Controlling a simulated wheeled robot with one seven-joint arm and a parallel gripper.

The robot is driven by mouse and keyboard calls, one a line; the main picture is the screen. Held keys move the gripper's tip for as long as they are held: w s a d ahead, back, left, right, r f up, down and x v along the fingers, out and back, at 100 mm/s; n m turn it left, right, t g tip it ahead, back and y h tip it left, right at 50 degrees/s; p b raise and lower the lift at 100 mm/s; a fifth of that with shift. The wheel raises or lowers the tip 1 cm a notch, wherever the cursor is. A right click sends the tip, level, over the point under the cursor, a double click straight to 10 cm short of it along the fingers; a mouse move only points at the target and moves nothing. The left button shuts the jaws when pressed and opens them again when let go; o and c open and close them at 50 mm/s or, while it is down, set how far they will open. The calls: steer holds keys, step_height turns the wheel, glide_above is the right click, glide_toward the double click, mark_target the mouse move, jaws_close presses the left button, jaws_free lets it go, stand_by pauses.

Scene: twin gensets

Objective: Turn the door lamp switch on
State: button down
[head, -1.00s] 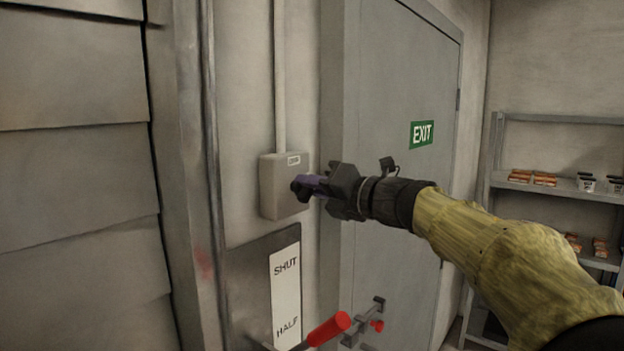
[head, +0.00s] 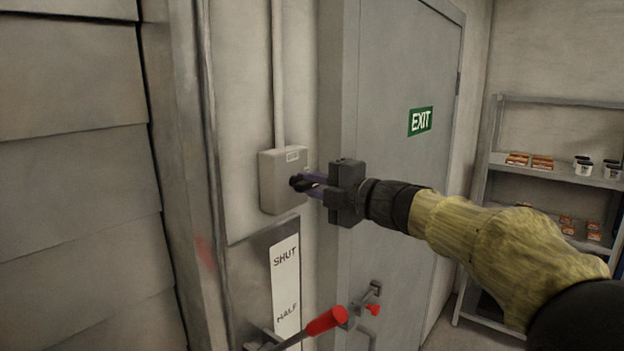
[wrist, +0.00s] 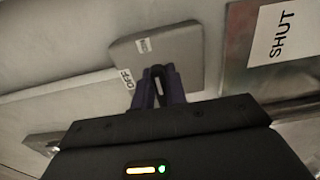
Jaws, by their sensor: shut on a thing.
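The switch box (head: 270,190), a grey box with a conduit running up from it, is on the wall left of the door. Its black knob (head: 297,182) sticks out of the front. My gripper (head: 308,184), with purple fingers, is shut on this knob. In the wrist view the box (wrist: 180,55) lies beyond my gripper (wrist: 158,85). The dark knob, with a white mark, shows between the fingers. One label on the box reads OFF; another small label (wrist: 143,45) is too small to read. The fingers partly hide the knob.
A grey door (head: 395,170) with a green EXIT sign (head: 420,121) stands to the right. Below the box are a SHUT/HALF plate (head: 285,290) and a red-handled lever (head: 326,321). Shelves (head: 550,170) with small goods stand at far right.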

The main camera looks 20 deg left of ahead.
stand_by(0.4)
steer(key=c, duration=1.4)
jaws_free()
steer(key=shift+a, duration=0.15)
steer(key=shift+c, duration=0.2)
steer(key=shift+d, duration=0.2)
steer(key=b+v, duration=0.7)
steer(key=v, duration=1)
